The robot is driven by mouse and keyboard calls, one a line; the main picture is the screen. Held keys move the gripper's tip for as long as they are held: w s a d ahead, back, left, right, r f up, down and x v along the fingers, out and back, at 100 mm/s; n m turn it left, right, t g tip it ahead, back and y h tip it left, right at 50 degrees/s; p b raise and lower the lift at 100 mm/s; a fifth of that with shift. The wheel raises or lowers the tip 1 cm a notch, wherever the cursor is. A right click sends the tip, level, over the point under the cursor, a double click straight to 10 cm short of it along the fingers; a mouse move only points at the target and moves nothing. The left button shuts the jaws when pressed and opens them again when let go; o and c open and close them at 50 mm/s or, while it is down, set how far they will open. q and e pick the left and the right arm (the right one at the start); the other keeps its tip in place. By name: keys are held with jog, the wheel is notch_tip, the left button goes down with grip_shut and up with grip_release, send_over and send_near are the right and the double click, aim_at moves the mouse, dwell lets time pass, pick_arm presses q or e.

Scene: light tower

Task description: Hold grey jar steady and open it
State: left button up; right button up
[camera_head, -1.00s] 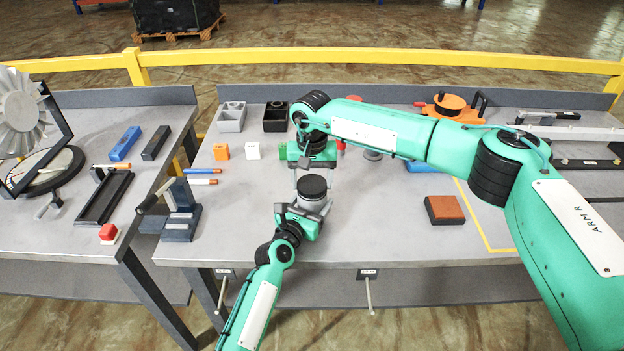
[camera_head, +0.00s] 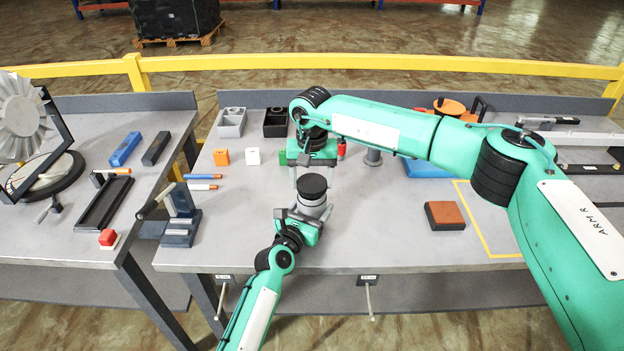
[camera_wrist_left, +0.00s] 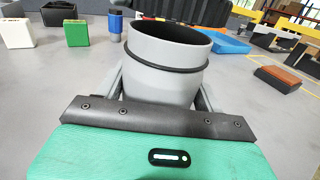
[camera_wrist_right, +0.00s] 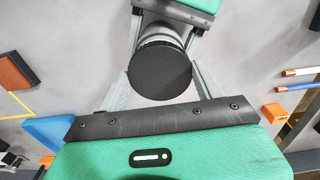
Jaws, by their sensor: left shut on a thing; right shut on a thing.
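The grey jar (camera_head: 312,211) is upright at the near middle of the table. My left gripper (camera_head: 306,214) is shut around its body from the near side. In the left wrist view the jar (camera_wrist_left: 165,72) has an open, dark mouth and a dark ring around its upper wall. The black lid (camera_head: 313,187) is between the fingers of my right gripper (camera_head: 313,178), which is shut on it from the far side. The lid (camera_wrist_right: 160,72) shows as a black disc in the right wrist view. Its ribbed dark side appears above the jar mouth in the left wrist view, apart from the rim.
Orange (camera_head: 222,156) and white (camera_head: 253,156) blocks stand behind, left of my right gripper. Pens (camera_head: 202,182) and a dark-blue stand with a lever (camera_head: 181,225) are to the left. A brown-topped block (camera_head: 445,215) lies right. The table between it and the jar is clear.

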aim_at(311, 183)
jog(key=shift+r, duration=0.1)
jog(key=shift+r, duration=1.95)
pick_arm(q)
jog(key=o, duration=1.9)
jog(key=shift+o, duration=0.2)
jog(key=v, duration=1.1)
jog(key=shift+s+a+b, duration=0.2)
jog(key=shift+b, duration=0.1)
pick_arm(e)
jog(key=shift+f, duration=0.3)
pick_arm(q)
jog(key=shift+s+a+f, duration=0.1)
jog(key=shift+s+a, duration=0.05)
jog(key=shift+s, duration=0.2)
pick_arm(e)
jog(key=shift+s+f, duration=0.1)
